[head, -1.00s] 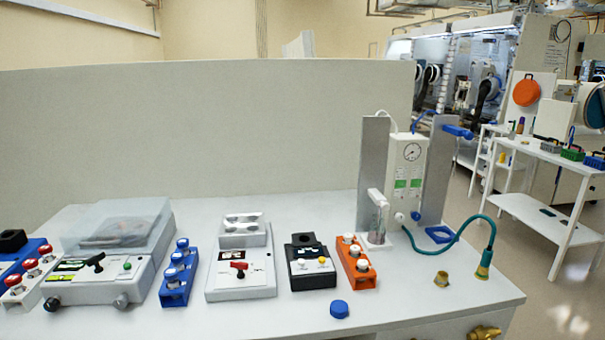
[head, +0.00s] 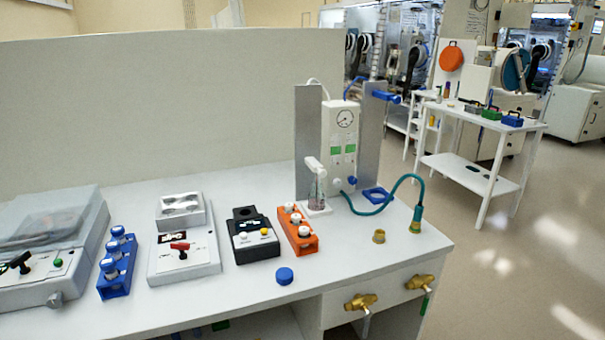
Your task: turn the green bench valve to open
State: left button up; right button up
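The green bench valve is a brass valve body (head: 420,282) on the front of the white bench, near its right end. Its green handle (head: 425,302) hangs down below the body. A second brass valve (head: 361,301) sits to its left on the same front face, with a pale grey handle (head: 366,321) that also points down. Neither of my grippers shows in the head view.
The bench top (head: 345,255) carries devices, an orange vial rack (head: 299,238), a blue cap (head: 285,276) and a teal hose (head: 385,208). Open floor (head: 510,270) lies right of the bench. A white side table (head: 480,130) stands further back.

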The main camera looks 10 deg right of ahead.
aim_at(429, 291)
jog(key=i+l+z, duration=0.25)
jog(key=l, duration=0.2)
jog(key=i+l+z, duration=0.25)
jog(key=l, duration=0.2)
jog(key=i+l+z, duration=0.25)
jog(key=k+l, duration=0.05)
jog(key=l, duration=0.1)
